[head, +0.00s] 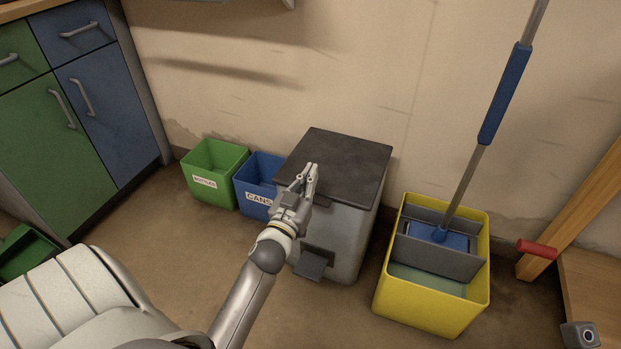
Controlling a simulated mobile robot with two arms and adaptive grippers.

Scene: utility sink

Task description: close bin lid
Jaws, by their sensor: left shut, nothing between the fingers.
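The bin (349,247) is a light grey box standing on the floor against the back wall, with a pedal at its lower front. Its dark lid (345,160) lies flat over the top, and no gap shows from this angle. My left gripper (312,168) is shut and empty. In the picture it overlaps the front left part of the lid; I cannot tell whether it touches it. The gripper and forearm hide the bin's front left corner. My right gripper is not in view.
A green box (212,160) and a blue box (259,172) labelled CANS stand left of the bin. A yellow mop bucket (430,310) with a mop (490,120) stands to its right. Cabinets (95,90) line the left. Some floor in front is clear.

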